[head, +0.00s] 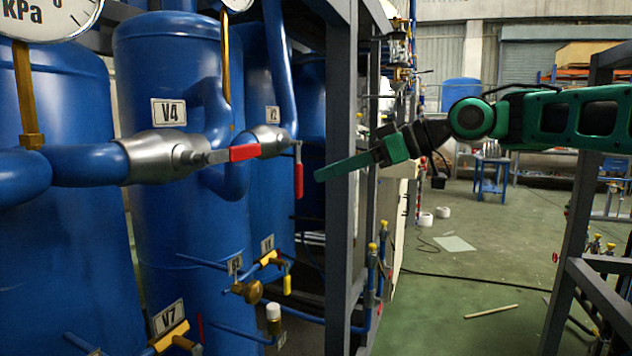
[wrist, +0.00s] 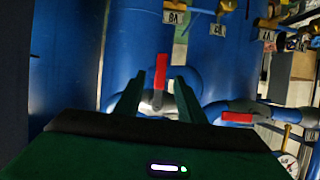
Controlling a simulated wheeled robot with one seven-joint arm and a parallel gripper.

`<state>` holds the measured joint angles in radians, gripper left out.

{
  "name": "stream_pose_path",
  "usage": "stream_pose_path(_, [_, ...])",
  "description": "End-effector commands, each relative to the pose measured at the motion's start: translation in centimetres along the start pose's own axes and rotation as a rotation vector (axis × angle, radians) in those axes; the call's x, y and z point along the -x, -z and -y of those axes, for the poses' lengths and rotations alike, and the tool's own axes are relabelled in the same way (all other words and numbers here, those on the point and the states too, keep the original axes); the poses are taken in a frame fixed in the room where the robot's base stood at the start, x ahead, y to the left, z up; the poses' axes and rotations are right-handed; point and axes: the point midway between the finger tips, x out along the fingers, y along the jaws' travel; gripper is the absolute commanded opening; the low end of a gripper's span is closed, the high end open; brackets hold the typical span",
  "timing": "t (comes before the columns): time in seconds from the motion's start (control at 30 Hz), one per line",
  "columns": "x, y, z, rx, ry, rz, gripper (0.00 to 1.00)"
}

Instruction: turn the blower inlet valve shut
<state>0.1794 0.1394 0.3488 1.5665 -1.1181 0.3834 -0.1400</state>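Two lever valves with red handles sit on the blue pipes; no label reads "blower inlet", so I cannot tell which one the task names. The nearer, by the V4 label, has its red handle (head: 244,152) lying along the pipe. The farther has its red handle (head: 299,178) hanging down, across the pipe. My gripper (head: 320,174) is just right of the hanging handle, fingers pointing at it. In the upside-down wrist view, my open fingers (wrist: 158,100) have that handle (wrist: 161,68) in the gap ahead, apart from both. The V4 handle (wrist: 237,118) lies to the right.
Blue tanks (head: 165,80) stand behind the pipes. A grey frame post (head: 342,130) rises beside my fingers. Below are smaller valves with yellow handles (head: 287,284). A pressure gauge (head: 50,15) is at upper left. Open floor (head: 450,310) lies to the right.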

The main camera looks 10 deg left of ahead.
Motion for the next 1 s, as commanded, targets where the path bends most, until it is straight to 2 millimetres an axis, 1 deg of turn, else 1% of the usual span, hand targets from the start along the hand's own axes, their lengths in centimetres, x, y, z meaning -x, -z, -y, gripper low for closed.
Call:
stream_pose_path(0.03, [0.7, 0.0, -0.1, 0.001, -0.002, 0.000, 0.36])
stream_pose_path(0.1, [1.4, 0.0, -0.1, 0.000, -0.001, 0.000, 0.36])
stream_pose_path(0.2, [2.0, 0.0, 0.0, -0.001, 0.000, 0.000, 0.36])
stream_pose_path(0.57, [2.2, -0.1, 0.0, -0.002, 0.000, 0.001, 0.36])
stream_pose_path(0.67, [2.5, -0.9, -0.5, -0.020, -0.026, 0.021, 0.36])
stream_pose_path(0.77, [3.4, -3.5, -1.9, -0.079, -0.100, 0.081, 0.36])
stream_pose_path(0.87, [5.4, -7.8, -3.6, -0.178, -0.216, 0.170, 0.36])
stream_pose_path(0.9, [6.5, -9.8, -4.3, -0.225, -0.267, 0.208, 0.36])
stream_pose_path(0.97, [8.4, -12.8, -5.0, -0.296, -0.341, 0.263, 0.36])
stream_pose_path(1.0, [9.7, -14.7, -5.3, -0.343, -0.387, 0.296, 0.36])
